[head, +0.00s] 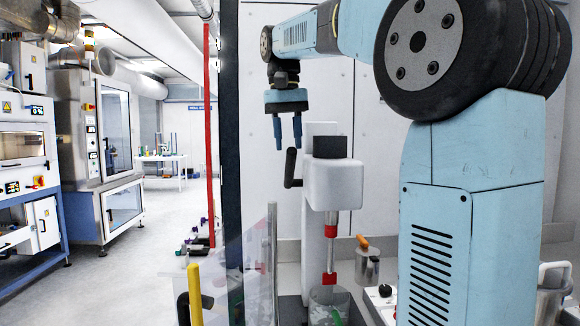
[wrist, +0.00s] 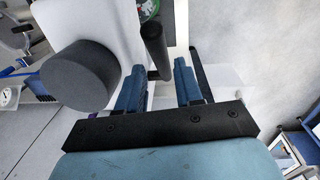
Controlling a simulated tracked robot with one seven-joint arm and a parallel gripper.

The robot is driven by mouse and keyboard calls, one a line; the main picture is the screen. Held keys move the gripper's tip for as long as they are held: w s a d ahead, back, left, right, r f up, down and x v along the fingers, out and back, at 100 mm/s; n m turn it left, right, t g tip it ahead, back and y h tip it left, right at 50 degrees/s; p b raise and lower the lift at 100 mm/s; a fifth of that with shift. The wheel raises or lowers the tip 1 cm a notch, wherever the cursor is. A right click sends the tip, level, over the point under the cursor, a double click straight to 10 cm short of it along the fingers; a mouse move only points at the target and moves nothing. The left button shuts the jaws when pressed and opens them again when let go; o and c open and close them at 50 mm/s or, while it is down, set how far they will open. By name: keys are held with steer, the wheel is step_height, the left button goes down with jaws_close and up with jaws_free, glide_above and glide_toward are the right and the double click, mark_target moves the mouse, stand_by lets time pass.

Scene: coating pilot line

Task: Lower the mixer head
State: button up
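The mixer head (head: 333,184) is a white block with a dark grey motor cap on its stand. Its shaft (head: 331,250) with red bands runs down to a clear beaker (head: 329,305); how deep it reaches is unclear. A black lever handle (head: 291,168) sticks out at the head's left side. My gripper (head: 288,146) is open and points down, just above the handle in the head view. In the wrist view, the black handle (wrist: 155,48) shows between the two blue fingers (wrist: 159,82), nearer the left one. I see no clear contact. The round grey motor cap (wrist: 80,75) is at left.
A clear panel (head: 250,265) and a yellow post (head: 195,293) stand left of the beaker. A metal canister with an orange handle (head: 366,262) stands right of the shaft. A white wall is close behind; open aisle lies at left.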

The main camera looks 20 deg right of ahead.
mark_target(290, 171)
steer(key=f, duration=0.6)
steer(key=shift+s+d+f, duration=0.1)
steer(key=shift+d+f, duration=0.15)
jaws_close()
